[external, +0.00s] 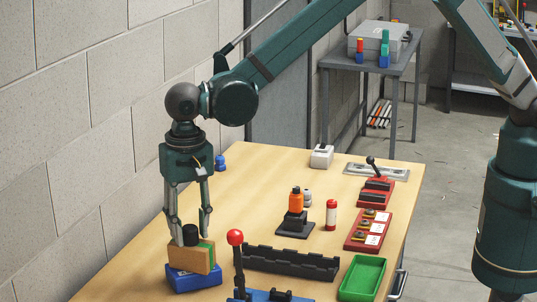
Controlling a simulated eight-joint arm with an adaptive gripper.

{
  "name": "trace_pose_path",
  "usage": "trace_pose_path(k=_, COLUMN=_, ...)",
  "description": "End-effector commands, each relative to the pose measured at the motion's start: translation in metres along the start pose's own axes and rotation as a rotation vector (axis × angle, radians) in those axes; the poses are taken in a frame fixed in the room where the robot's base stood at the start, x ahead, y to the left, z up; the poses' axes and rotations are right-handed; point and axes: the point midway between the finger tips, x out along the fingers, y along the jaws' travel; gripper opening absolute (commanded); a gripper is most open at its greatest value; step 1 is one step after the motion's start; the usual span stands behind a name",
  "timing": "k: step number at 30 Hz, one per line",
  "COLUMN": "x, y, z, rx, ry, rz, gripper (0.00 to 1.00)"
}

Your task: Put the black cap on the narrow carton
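The black cap (190,235) is at the top of a narrow tan carton (190,258), at the lower left of the external view. It looks upright and seems to rest on the carton, but a small gap underneath cannot be ruled out. The carton stands on a blue box (194,280), with a green piece (208,249) beside or behind it. My gripper (191,240) points down with one finger on each side of the cap. Whether the fingers touch the cap or stand slightly apart from it is too small to tell.
A red-knobbed lever (236,238) and a long black rack (286,262) stand just right of the carton. Further right are a green tray (362,278), an orange-topped black stand (296,213) and red switch panels (369,229). The table's back left is mostly clear. A block wall runs along the left.

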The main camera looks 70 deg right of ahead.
Motion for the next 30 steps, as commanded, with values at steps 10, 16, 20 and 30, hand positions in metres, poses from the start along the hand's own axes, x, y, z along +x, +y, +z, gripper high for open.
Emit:
trace_pose_path(k=10, x=-0.001, y=0.0, z=0.0, rx=0.0, ry=0.0, rz=0.0, gripper=0.38)
trace_pose_path(k=16, x=-0.004, y=0.0, z=0.0, rx=0.0, ry=0.0, rz=0.0, gripper=0.38)
trace_pose_path(k=20, x=-0.015, y=0.0, z=0.0, rx=0.0, ry=0.0, rz=0.0, gripper=0.38)
trace_pose_path(k=30, x=-0.065, y=0.0, z=0.0, rx=0.0, ry=0.0, rz=0.0, gripper=0.38)
